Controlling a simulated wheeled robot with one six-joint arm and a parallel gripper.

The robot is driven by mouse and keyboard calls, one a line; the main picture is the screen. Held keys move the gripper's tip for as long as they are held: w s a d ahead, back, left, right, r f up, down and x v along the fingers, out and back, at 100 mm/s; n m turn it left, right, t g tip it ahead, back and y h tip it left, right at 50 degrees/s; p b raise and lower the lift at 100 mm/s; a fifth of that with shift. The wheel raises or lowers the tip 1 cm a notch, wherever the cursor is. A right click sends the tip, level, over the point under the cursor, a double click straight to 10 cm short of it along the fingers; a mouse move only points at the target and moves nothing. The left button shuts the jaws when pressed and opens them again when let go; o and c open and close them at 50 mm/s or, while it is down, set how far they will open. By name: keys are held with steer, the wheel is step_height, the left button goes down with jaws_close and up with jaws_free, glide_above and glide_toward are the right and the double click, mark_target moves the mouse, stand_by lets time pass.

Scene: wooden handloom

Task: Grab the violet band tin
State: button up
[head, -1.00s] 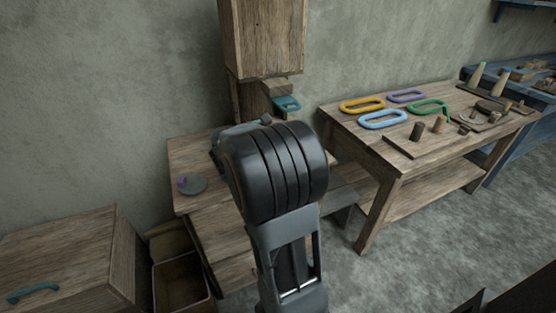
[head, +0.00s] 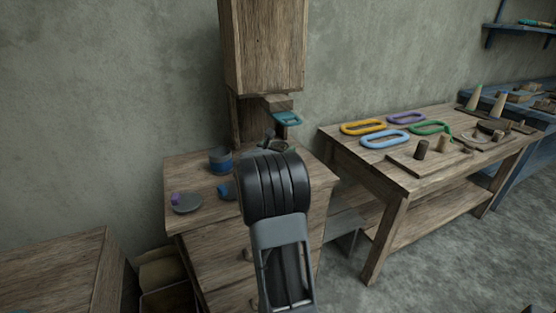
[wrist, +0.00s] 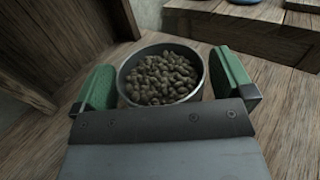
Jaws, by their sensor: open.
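In the wrist view a round metal tin (wrist: 160,78), full of small brownish pellets, stands on a wooden top between the two green pads of my gripper (wrist: 165,82). My gripper is open, with a pad on either side of the tin. The tin's outer side is mostly hidden, so I cannot see any violet band on it. In the head view my arm covers most of the gripper and the tin.
A blue-banded tin (head: 220,160) and a grey dish (head: 187,204) with a small violet piece (head: 176,198) stand on the wooden cabinet top (head: 205,215). A side table (head: 360,165) holding coloured loops stands at the right.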

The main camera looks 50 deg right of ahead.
steer(key=shift+d, duration=0.1)
steer(key=c, duration=1.1)
